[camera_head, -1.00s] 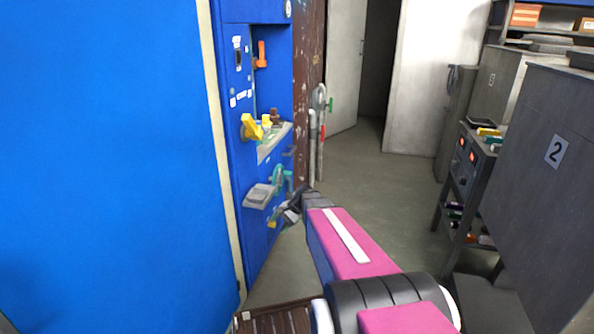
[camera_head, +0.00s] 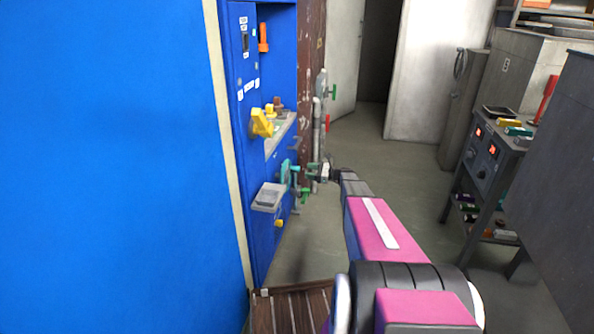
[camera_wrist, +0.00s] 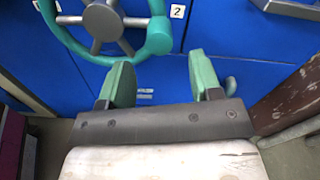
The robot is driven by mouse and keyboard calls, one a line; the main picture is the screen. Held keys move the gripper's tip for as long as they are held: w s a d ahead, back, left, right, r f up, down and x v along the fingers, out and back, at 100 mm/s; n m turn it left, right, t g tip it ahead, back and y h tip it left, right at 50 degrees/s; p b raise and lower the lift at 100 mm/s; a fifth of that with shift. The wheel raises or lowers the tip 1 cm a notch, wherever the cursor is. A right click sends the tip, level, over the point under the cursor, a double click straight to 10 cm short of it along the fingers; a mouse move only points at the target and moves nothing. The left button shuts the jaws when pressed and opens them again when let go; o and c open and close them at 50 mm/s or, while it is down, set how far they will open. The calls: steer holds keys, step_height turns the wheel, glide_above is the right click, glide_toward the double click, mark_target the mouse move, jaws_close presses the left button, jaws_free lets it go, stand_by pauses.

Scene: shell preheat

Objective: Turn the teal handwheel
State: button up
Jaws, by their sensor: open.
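The teal handwheel (camera_wrist: 158,37) with its grey hub and spokes shows at the top left of the wrist view, on a blue panel beside a label "2". In the head view the handwheel (camera_head: 285,172) sits low on the blue cabinet. My gripper (camera_wrist: 160,78) is open, with its two green fingers apart and nothing between them. The left finger is close to the wheel's lower right rim in the picture; I cannot tell if they touch. In the head view my gripper (camera_head: 306,180) is just right of the wheel.
A grey tray (camera_head: 269,196) juts from the blue cabinet (camera_head: 262,230) below the wheel. A yellow handle (camera_head: 261,123) and an orange lever (camera_head: 263,38) are above. Grey pipes (camera_head: 318,125) stand behind. Open floor (camera_head: 390,160) lies to the right, before a cart (camera_head: 487,165).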

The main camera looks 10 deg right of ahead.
mark_target(296, 169)
steer(key=x, duration=0.7)
steer(key=shift+a, duration=0.15)
jaws_close()
